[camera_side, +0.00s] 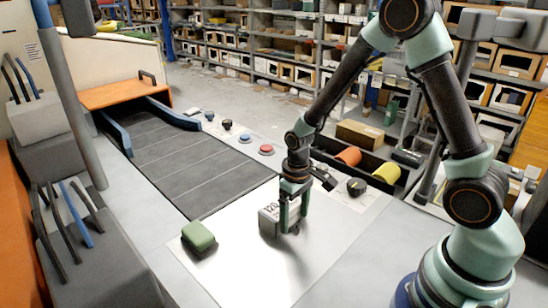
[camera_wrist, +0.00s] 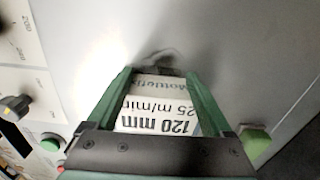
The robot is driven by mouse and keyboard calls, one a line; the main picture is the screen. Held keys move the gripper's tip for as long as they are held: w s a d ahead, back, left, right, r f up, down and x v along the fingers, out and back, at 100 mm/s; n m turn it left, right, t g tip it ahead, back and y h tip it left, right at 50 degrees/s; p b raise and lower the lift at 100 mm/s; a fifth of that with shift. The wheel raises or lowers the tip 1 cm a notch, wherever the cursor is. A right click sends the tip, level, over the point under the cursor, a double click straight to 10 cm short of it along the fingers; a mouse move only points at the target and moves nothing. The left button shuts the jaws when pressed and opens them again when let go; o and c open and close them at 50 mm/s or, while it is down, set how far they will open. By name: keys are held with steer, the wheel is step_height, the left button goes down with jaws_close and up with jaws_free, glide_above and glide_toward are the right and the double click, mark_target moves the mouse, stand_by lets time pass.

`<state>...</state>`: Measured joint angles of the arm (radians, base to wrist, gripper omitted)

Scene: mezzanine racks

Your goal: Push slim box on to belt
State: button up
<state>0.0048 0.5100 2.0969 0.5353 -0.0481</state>
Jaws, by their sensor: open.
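The slim box (camera_side: 268,222) is pale with "120" printed on it and stands on the white panel near the belt's near end. In the wrist view its printed face (camera_wrist: 158,112) lies between the two green fingers. My gripper (camera_side: 291,228) points down at the box, low over the panel, with its jaws open; it also shows in the wrist view (camera_wrist: 158,76). One finger hides part of the box in the side view. I cannot tell if the fingers touch it. The dark grey belt (camera_side: 180,150) runs away to the upper left.
A green block (camera_side: 198,236) sits left of the box; it also shows in the wrist view (camera_wrist: 256,142). A red button (camera_side: 266,149), a blue button (camera_side: 245,138) and black knobs line the belt's right side. A dark tray (camera_side: 372,184) holds orange and yellow pieces. The panel's front is clear.

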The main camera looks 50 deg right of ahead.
steer(key=shift+w, duration=0.2)
stand_by(0.3)
steer(key=shift+w, duration=0.45)
steer(key=shift+w, duration=0.2)
steer(key=shift+w, duration=0.4)
steer(key=shift+w+a, duration=0.1)
steer(key=shift+w, duration=0.05)
stand_by(0.4)
steer(key=shift+w, duration=0.45)
steer(key=shift+w, duration=0.1)
steer(key=shift+w, duration=0.5)
steer(key=shift+w, duration=0.15)
stand_by(0.4)
